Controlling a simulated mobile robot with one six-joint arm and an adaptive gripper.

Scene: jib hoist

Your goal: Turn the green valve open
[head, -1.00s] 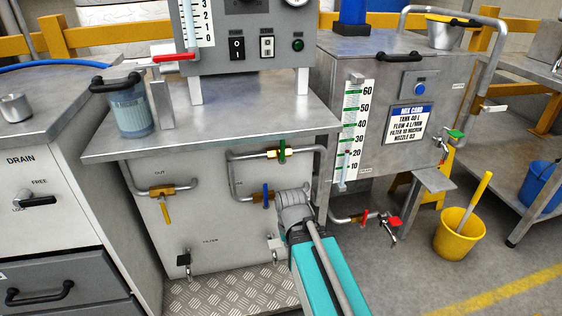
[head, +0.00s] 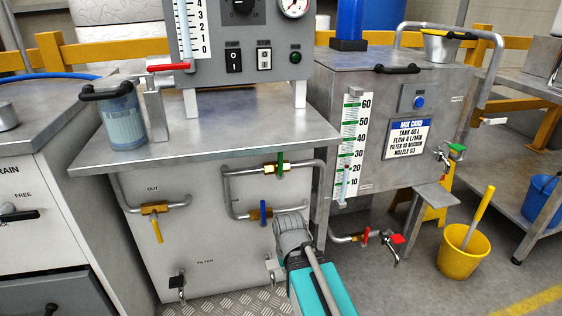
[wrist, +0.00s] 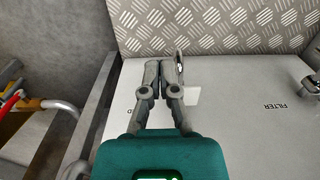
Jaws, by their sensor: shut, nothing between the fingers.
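The green valve (head: 280,165) is a brass body with a green lever on the upper pipe, just under the steel worktop, in the head view. Its lever stands upright, across the horizontal pipe. My arm reaches in from below, its wrist lower than the valve and slightly right. My gripper (wrist: 165,64) shows in the wrist view, fingers together and empty, in front of the lower cabinet panel. The fingers are hidden behind my arm in the head view. The green valve is not visible in the wrist view.
A blue-handled valve (head: 263,211) sits just below the green one, close to my wrist. A yellow-handled valve (head: 156,222) is left. A red-handled valve (head: 366,236) and a green-handled tap (head: 456,149) are right. The worktop (head: 230,125) overhangs the pipes. A yellow bucket (head: 463,250) stands on the floor.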

